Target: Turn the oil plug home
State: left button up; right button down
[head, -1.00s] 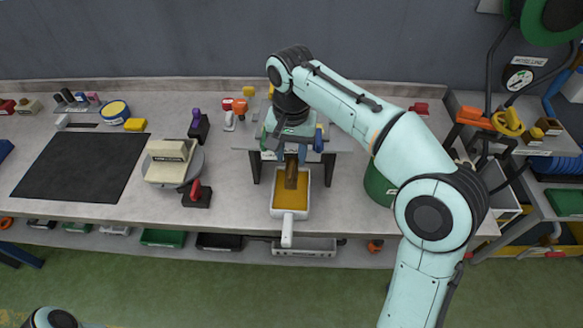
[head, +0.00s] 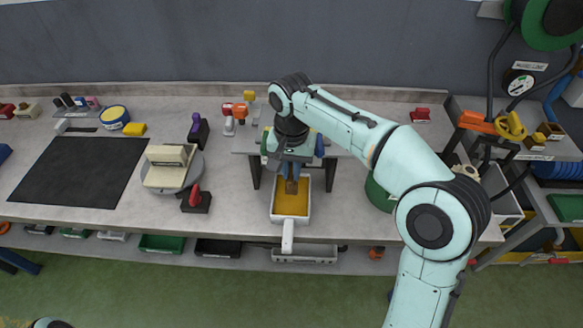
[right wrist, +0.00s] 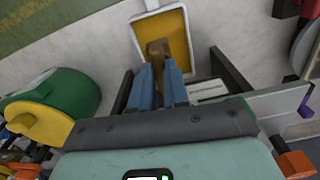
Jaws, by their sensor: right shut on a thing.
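My right gripper (head: 291,172) reaches down in front of the raised bench stand (head: 250,153). Its blue fingers also show in the right wrist view (right wrist: 159,75), close together with a narrow gap. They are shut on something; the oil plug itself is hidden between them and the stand. A brown upright piece (right wrist: 158,47) shows just beyond the fingertips, over the white tray (head: 288,219) of amber oil (head: 290,205). I cannot tell whether the brown piece is solid or running oil. My left gripper is out of view.
A green drum (head: 377,194) stands right of the stand.

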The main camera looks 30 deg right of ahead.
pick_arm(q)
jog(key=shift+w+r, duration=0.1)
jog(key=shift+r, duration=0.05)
pick_arm(e)
jog(key=shift+m, duration=0.4)
jog(key=m+p, duration=0.1)
jog(key=m, duration=0.1)
jog(key=shift+r+m, duration=0.1)
jog(key=shift+m, duration=0.3)
jog(key=m, duration=0.3)
jog(key=shift+m+p, duration=0.3)
jog(key=shift+p, duration=0.1)
jog(key=m, duration=0.4)
jog(key=shift+m, duration=0.3)
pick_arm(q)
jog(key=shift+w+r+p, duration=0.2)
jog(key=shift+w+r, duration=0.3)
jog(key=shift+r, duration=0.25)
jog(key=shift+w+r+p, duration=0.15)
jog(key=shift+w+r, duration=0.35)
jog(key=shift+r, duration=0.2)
pick_arm(e)
jog(key=shift+m, duration=2)
jog(key=c, duration=1.1)
grip_release()
